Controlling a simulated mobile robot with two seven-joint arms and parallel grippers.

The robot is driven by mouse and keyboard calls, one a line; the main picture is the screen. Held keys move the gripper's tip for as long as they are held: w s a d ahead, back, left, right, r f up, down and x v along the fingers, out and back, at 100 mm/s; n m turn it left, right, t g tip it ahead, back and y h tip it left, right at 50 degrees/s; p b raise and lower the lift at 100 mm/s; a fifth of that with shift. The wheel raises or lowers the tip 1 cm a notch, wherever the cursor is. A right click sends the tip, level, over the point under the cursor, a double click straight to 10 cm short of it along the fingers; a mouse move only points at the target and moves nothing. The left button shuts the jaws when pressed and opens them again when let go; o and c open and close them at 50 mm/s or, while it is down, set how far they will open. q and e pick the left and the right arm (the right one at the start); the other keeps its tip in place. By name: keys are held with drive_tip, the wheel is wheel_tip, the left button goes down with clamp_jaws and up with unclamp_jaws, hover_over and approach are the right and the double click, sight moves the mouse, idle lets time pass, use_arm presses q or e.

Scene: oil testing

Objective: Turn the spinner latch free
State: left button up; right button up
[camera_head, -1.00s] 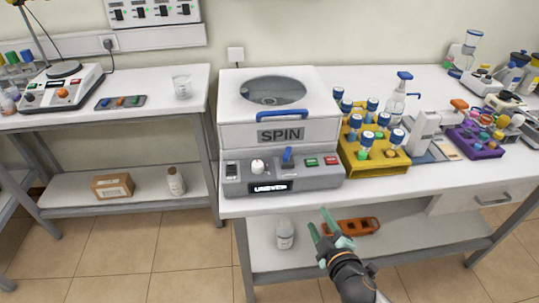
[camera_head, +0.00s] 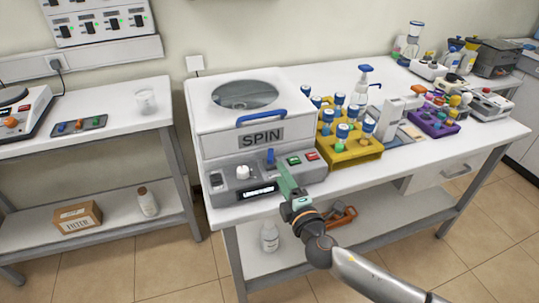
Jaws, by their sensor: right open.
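The spinner (camera_head: 215,132) is a white box labelled SPIN, with a round window in its lid and a blue handle (camera_head: 262,117) on the lid's front edge. Its grey front panel (camera_head: 218,189) carries an upright blue latch lever (camera_head: 270,157), a white knob (camera_head: 243,171), a green button (camera_head: 293,161), a red button (camera_head: 312,156) and a lit display. My right gripper (camera_head: 283,172) is open, with its green fingers in front of the panel, just below and right of the latch. I cannot tell whether they touch it. My left gripper is out of view.
A yellow rack (camera_head: 350,153) of blue-capped tubes stands close right of the spinner. Beyond it are a pump bottle (camera_head: 362,88) and a purple rack (camera_head: 436,126). A gap separates this bench from the left one. A white bottle (camera_head: 269,238) stands on the lower shelf.

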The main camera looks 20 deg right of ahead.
sight(271, 154)
drive_tip(key=w, duration=0.9)
drive_tip(key=shift+a, duration=0.25)
drive_tip(key=shift+c, duration=0.2)
clamp_jaws()
